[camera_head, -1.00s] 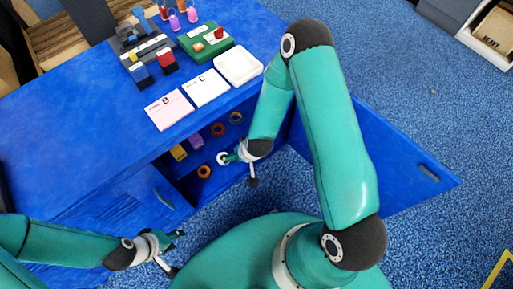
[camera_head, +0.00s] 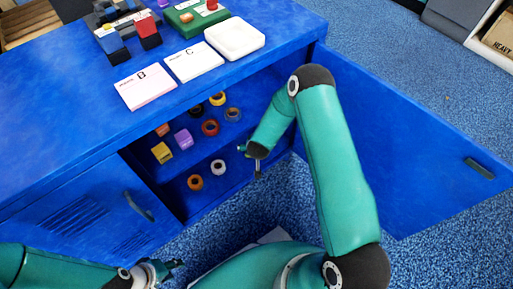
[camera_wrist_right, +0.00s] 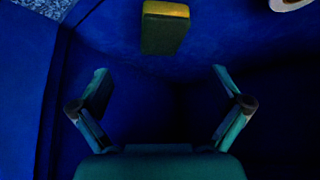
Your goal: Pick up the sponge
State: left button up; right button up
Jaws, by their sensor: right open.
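The sponge (camera_wrist_right: 165,27) is a yellow and dark green block at the top middle of the right wrist view. It lies on a blue surface ahead of my right gripper (camera_wrist_right: 160,85), whose two fingers are wide apart with nothing between them. In the head view my right gripper (camera_head: 251,159) is in front of the open cabinet; I cannot make out the sponge for certain there. My left gripper (camera_head: 172,272) is at the bottom left, partly cut off by the frame edge, its visible finger spread and nothing seen in it.
A white roll (camera_wrist_right: 288,3) is at the wrist view's upper right. The open door (camera_head: 415,150) stands right of my right arm.

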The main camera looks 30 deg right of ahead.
jog(key=b+x, duration=0.1)
jog(key=x, duration=0.4)
jog(key=shift+w+d+f+b, duration=0.1)
jog(key=shift+f+b, duration=0.2)
jog(key=shift+b, duration=0.05)
jog(key=b+x, duration=0.1)
jog(key=x, duration=0.2)
jog(key=b+x, duration=0.1)
jog(key=shift+a+f+b, duration=0.25)
jog(key=shift+f+b, duration=0.05)
jog(key=shift+b, duration=0.05)
jog(key=shift+w+d+f, duration=0.1)
jog(key=shift+w+f, duration=0.15)
jog(key=shift+f, duration=0.05)
jog(key=shift+r, duration=0.1)
jog(key=c, duration=0.8)
jog(key=shift+r, duration=0.1)
